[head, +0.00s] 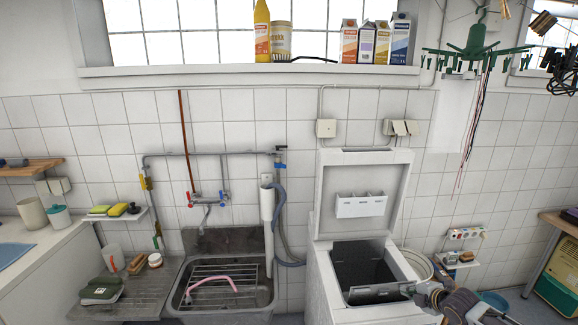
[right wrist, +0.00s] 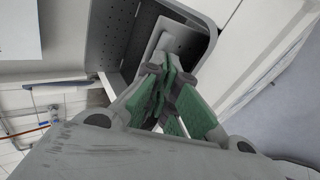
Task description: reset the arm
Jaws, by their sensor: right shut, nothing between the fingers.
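My right gripper (head: 409,291) is at the lower right of the head view, at the right side of the open top-loading washing machine (head: 325,262). In the right wrist view its green-padded fingers (right wrist: 167,88) are together with nothing seen between them. Beyond the fingertips is the dark, perforated inside of the washer's opening (right wrist: 122,35). I cannot tell whether the fingertips touch the washer. My left gripper is not in view.
The washer's lid (head: 362,174) stands raised behind the opening. A metal sink (head: 180,296) is to the left. A green hanging dryer (head: 474,48) hangs at upper right.

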